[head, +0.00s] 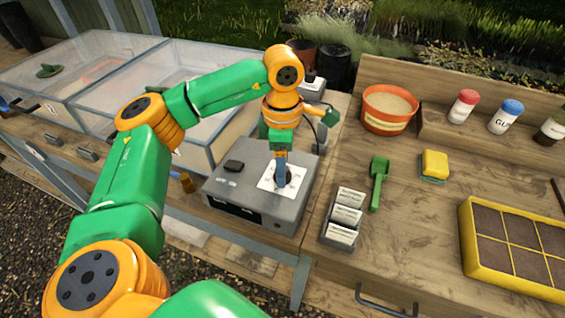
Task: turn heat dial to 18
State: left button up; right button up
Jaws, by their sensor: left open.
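A grey control box (232,197) stands on the bench in the middle of the head view. A white dial plate (267,182) with markings lies on its top, with a dark round dial (291,177) on it. My left gripper (282,183) points straight down at the dial, its fingers over or beside the knob. It is open; whether the fingers touch the dial I cannot tell. The fingers hide part of the dial, and its pointer and the numbers are too small to read. My right gripper is not in view.
Clear-walled bins (200,62) stand behind and left of the box.

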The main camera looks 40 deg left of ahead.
pick_arm(q)
notch_tip(320, 180, up, 7)
jog(key=shift+r, duration=0.1)
dwell(0.4)
